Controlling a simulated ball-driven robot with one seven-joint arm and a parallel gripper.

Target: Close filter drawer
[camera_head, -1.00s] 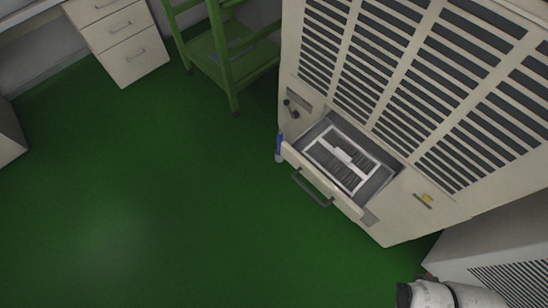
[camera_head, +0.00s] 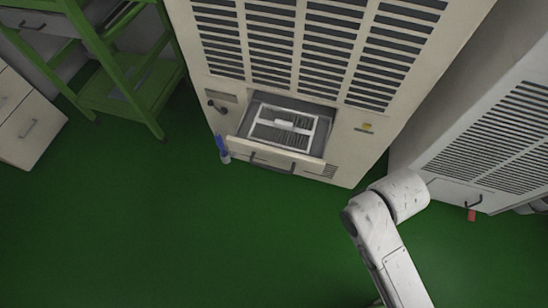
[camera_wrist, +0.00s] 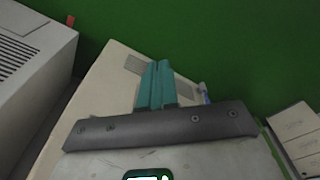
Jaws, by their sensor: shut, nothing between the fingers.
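The filter drawer (camera_head: 285,155) is low in the front of the beige cabinet (camera_head: 345,135) in the head view. It stands pulled out, with its open top showing a white-framed filter (camera_head: 290,124) inside. A dark handle (camera_head: 272,164) is on its front. In the wrist view my gripper (camera_wrist: 160,65) has its teal fingers together and empty, in front of the beige cabinet's lower part (camera_wrist: 115,75). The drawer cannot be clearly made out there, as my gripper covers much of that area. The head view shows my white arm at lower right, but not my gripper's fingers.
A blue-and-white bottle (camera_head: 222,150) stands by the drawer's left corner. A second pale vented cabinet (camera_head: 480,140) with a red tag (camera_head: 472,215) is to the right. A green frame (camera_head: 130,85) and white drawers (camera_head: 30,120) are at left. Green floor in front is clear.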

